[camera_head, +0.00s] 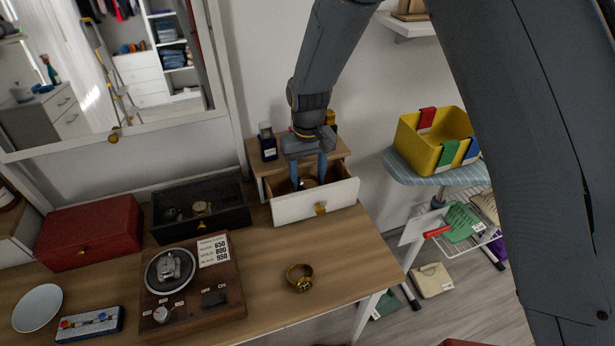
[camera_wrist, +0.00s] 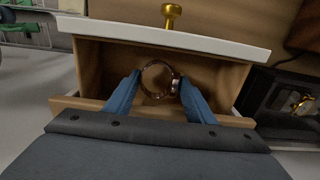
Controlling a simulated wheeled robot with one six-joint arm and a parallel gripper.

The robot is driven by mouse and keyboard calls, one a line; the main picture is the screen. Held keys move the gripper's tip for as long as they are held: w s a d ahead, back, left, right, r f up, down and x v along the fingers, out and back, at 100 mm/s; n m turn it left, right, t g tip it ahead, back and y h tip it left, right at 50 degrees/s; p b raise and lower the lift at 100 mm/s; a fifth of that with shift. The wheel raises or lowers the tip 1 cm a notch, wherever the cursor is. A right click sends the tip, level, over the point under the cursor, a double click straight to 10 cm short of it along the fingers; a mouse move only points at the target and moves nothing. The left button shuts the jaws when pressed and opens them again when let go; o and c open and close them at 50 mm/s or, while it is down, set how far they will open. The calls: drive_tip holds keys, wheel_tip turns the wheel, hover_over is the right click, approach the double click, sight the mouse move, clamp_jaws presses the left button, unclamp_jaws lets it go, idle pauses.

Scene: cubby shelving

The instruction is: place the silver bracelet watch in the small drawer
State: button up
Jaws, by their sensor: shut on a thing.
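The small drawer (camera_head: 316,201) is pulled open from the wooden unit at the back of the table. It has a white front and a gold knob, and the wrist view looks down into it (camera_wrist: 210,72). My gripper (camera_head: 309,182) reaches down into the drawer. Its two blue fingers (camera_wrist: 160,82) are shut on a round bracelet watch (camera_wrist: 157,62). The watch looks silver to coppery in the drawer's shade, and its loop stands between the fingertips. I cannot tell whether it touches the drawer floor. No other object shows inside the drawer.
A watch winder (camera_head: 205,312) holding a silver-looking watch (camera_head: 170,267), a black watch box (camera_head: 233,220) and a red box (camera_head: 92,232) stand left. A dark bottle (camera_head: 268,146) stands on the unit.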

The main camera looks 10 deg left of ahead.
sight(308, 182)
drive_tip(key=shift+f, duration=0.5)
drive_tip(key=o, duration=1.1)
drive_tip(key=shift+r, duration=0.15)
wheel_tip(308, 182, up, 13)
drive_tip(key=b, duration=0.3)
drive_tip(key=s+d+m, duration=0.2)
drive_tip(key=d, duration=0.8)
drive_tip(key=s+d+m, duration=0.1)
drive_tip(key=s+d, duration=0.2)
drive_tip(key=d, duration=0.7)
drive_tip(key=s+d+f+m, duration=0.2)
drive_tip(key=s+d+m, duration=0.1)
drive_tip(key=s+d, duration=0.8)
drive_tip(key=shift+d+t, duration=0.4)
drive_tip(key=shift+d, duration=0.3)
